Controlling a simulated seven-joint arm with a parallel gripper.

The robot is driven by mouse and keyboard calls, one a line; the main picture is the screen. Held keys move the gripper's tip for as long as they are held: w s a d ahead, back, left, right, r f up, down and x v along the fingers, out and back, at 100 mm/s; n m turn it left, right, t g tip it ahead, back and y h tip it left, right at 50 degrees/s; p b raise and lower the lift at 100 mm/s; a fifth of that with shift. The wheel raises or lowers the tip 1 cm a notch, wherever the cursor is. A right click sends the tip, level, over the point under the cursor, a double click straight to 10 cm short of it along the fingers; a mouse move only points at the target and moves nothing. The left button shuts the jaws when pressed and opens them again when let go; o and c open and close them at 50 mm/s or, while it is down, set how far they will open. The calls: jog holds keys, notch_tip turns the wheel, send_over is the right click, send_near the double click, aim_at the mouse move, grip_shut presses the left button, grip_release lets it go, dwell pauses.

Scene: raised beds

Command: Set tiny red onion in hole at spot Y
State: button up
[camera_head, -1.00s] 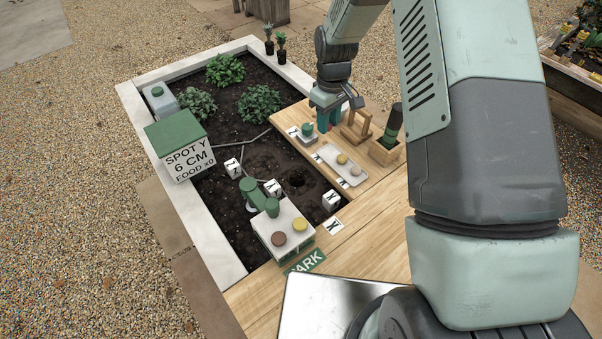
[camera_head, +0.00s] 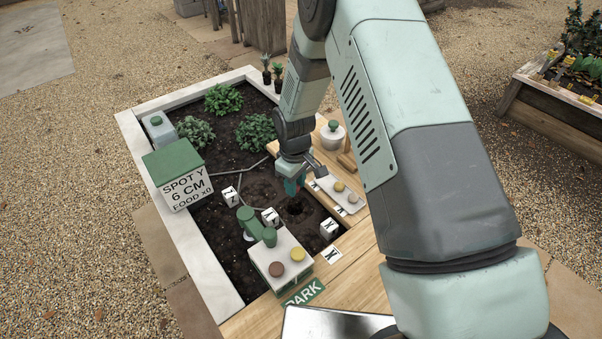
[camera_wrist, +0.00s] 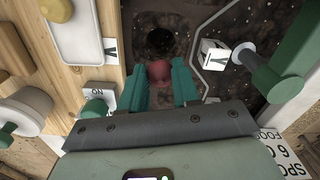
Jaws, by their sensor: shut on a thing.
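My gripper (camera_head: 291,186) is over the dark soil, just behind the hole (camera_head: 294,208). In the wrist view its teal fingers (camera_wrist: 160,86) are shut on a small reddish onion (camera_wrist: 159,71). The onion is in front of the dark hole (camera_wrist: 160,40) in that picture, apart from its opening. The onion is mostly hidden by the fingers in the head view. The sign box (camera_head: 180,178) reads SPOT Y, 6 CM, FOOD x0.
A green-handled thing (camera_head: 248,222) and a white box with colored knobs (camera_head: 281,258) stand near the hole. A lidded white pot (camera_head: 333,137) stands behind. Leafy plants (camera_head: 256,131) fill the bed's back.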

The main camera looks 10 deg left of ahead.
aim_at(296, 209)
jog(key=shift+f, duration=4.15)
jog(key=o, duration=0.9)
jog(key=shift+r, duration=0.15)
jog(key=shift+r, duration=5.9)
